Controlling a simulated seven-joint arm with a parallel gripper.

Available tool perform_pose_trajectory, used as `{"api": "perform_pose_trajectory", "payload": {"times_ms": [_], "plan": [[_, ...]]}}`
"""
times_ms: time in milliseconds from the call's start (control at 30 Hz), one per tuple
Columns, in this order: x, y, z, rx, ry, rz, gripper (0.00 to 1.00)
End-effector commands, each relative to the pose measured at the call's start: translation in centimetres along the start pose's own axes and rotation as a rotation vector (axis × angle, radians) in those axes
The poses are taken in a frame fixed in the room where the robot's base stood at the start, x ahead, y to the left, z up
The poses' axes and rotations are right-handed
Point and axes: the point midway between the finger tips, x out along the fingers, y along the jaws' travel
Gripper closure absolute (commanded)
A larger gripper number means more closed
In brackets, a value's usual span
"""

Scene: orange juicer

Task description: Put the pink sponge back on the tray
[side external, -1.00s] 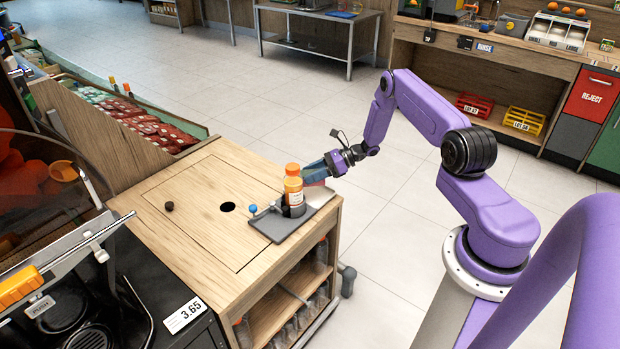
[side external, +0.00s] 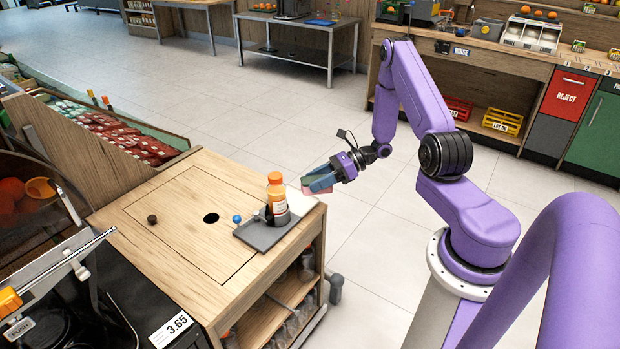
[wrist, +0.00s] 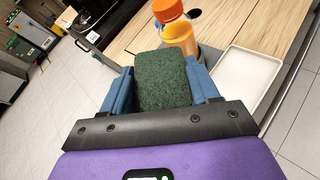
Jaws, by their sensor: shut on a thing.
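The sponge shows as a dark green scouring face (wrist: 167,82) between my blue fingers in the wrist view. In the side view a little pink (side external: 307,191) shows at my fingertips. My gripper (side external: 320,180) is shut on the sponge and holds it raised near the counter's right edge. A shallow white tray (wrist: 250,78) lies to the right of the sponge in the wrist view, and its floor looks empty. In the side view the pale tray (side external: 301,204) is at the counter's right corner, below and left of my gripper.
An orange-capped juice bottle (side external: 276,196) stands on a dark grey mat (side external: 262,238) beside the tray; it is just beyond the sponge in the wrist view. A blue-topped item (side external: 237,219), a round hole (side external: 211,218) and a dark knob (side external: 152,219) are to the left. Open floor lies right of the counter.

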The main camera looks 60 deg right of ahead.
Motion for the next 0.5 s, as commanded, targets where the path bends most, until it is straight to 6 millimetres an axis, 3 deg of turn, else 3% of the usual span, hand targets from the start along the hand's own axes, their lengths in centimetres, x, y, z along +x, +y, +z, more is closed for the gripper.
{"api": "perform_pose_trajectory", "payload": {"times_ms": [133, 233, 500], "plan": [[-0.4, 0.8, 0.0, -0.002, 0.0, 0.0, 0.72], [-0.2, 0.3, -0.1, -0.015, 0.002, -0.004, 0.72], [2.5, -5.0, -0.5, -0.102, 0.01, -0.036, 0.72]]}}
